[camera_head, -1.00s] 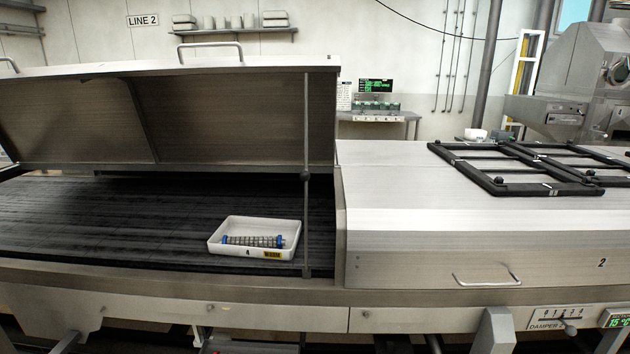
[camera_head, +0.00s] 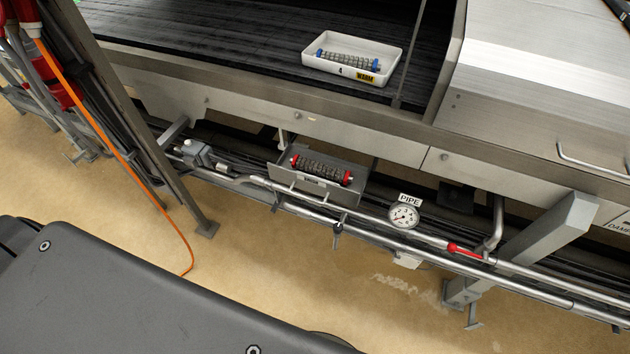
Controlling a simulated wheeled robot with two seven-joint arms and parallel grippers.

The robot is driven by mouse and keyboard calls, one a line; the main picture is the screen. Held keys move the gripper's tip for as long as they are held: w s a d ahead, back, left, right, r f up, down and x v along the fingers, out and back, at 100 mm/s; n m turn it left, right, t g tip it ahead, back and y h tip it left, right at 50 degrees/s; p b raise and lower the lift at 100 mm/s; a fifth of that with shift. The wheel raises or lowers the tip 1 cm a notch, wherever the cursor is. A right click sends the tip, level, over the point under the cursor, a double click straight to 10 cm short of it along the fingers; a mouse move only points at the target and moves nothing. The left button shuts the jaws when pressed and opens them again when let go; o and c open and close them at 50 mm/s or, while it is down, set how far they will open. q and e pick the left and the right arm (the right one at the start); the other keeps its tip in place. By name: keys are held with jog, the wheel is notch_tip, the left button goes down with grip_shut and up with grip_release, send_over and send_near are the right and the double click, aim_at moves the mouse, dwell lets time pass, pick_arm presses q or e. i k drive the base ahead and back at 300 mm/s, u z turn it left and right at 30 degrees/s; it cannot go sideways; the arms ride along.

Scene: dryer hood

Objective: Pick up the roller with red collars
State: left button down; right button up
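The roller with red collars (camera_head: 321,170) lies in a small grey metal tray (camera_head: 347,193) under the machine's front edge, just above the pipes. Its ribbed middle is dark grey, with a red collar near each end. A similar roller with blue collars (camera_head: 347,58) lies in a white tray (camera_head: 331,69) on the dark belt above. Neither of my grippers shows in the head view.
Pipes (camera_head: 350,214) with a round gauge (camera_head: 403,216) and a red-handled valve (camera_head: 464,251) run in front of the grey tray. A slanted support leg (camera_head: 530,245) stands at right, a post (camera_head: 150,130) and orange cable (camera_head: 110,140) at left. Tan floor (camera_head: 270,270) is open in front.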

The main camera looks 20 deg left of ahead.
aim_at(298, 163)
jog(key=z, duration=0.05)
jog(key=k, duration=0.5)
jog(key=u, duration=1.8)
jog(key=i, duration=1.45)
jog(key=z, duration=2.3)
